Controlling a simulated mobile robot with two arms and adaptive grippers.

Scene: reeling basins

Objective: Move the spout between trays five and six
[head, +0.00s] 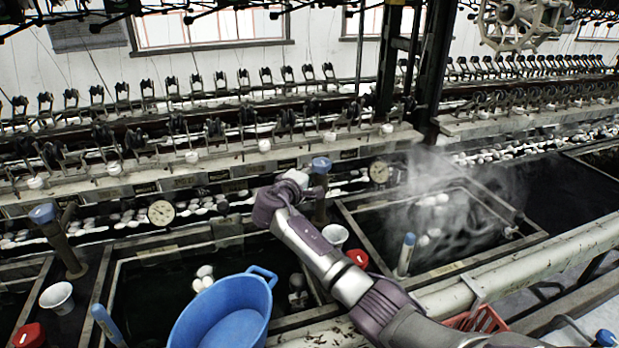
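A spout with a blue cap (320,164) stands upright at the divider between two dark water basins, near the middle of the head view. My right arm comes in from the lower right, and its wrist bends toward this spout. My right gripper (304,187) is small in the picture, right beside the spout; its fingers are largely hidden, and I cannot tell whether they touch it. A second blue-capped spout (43,214) stands on a post at the far left. Tray numbers are not readable. My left gripper is out of view.
A blue tub (228,313) stands in front, over the middle basin. White cups (335,235), red-lidded containers (358,258) and blue-handled tools (406,252) sit along the dividers. Steam rises over the right basin. Dial gauges (161,213) and the reeling frame line the back. A pale pipe (540,265) runs along the front right.

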